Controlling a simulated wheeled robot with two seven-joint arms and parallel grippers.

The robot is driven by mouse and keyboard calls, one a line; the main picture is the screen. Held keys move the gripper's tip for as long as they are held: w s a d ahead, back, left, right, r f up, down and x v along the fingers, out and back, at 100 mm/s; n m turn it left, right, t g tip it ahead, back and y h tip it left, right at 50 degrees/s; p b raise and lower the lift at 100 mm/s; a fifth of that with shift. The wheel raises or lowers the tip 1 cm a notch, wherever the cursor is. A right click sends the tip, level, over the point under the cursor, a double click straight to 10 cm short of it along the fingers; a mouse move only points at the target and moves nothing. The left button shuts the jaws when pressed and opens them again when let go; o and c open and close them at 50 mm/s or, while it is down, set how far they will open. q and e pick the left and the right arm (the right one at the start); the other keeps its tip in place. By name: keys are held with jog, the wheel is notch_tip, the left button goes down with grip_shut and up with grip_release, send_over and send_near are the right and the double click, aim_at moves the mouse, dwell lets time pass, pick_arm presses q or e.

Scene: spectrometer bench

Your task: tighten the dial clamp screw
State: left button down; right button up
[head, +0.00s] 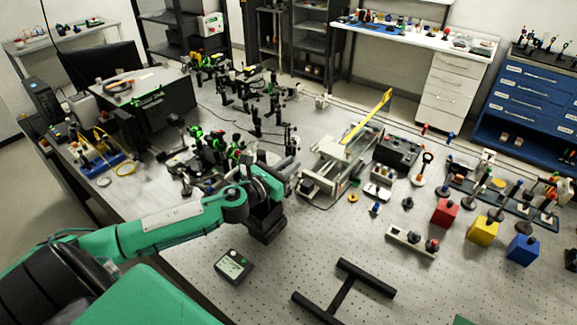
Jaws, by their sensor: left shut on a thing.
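My green left arm comes in from the left, and its gripper (291,178) is at the left end of a grey instrument (330,170). The gripper is shut on a small part, mostly hidden by my own wrist. I cannot make out the dial clamp screw itself. A long yellow pointer-like bar (366,117) rises at a slant from the grey instrument. A cluster of dark optical mounts with green parts (212,150) stands just behind and left of my wrist. My right gripper is not in view.
A black H-shaped frame (345,291) lies at the front. Red (444,212), yellow (482,231) and blue (522,249) blocks stand at the right.

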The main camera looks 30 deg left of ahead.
pick_arm(q)
jog(key=c, duration=1.4)
grip_release()
jog(key=shift+s, duration=0.15)
jog(key=shift+s+a+f+b, duration=0.1)
jog(key=shift+s+f+b, duration=0.05)
jog(key=shift+s+b, duration=0.15)
jog(key=shift+s+a+b, duration=0.4)
jog(key=shift+s+b, duration=0.5)
jog(key=shift+s, duration=1.2)
jog(key=shift+s+a+b, duration=0.4)
jog(key=shift+s+b, duration=0.55)
jog(key=shift+s, duration=1.15)
jog(key=shift+s+a+b, duration=0.4)
jog(key=shift+s+b, duration=0.5)
jog(key=shift+s, duration=1.2)
jog(key=shift+c, duration=0.3)
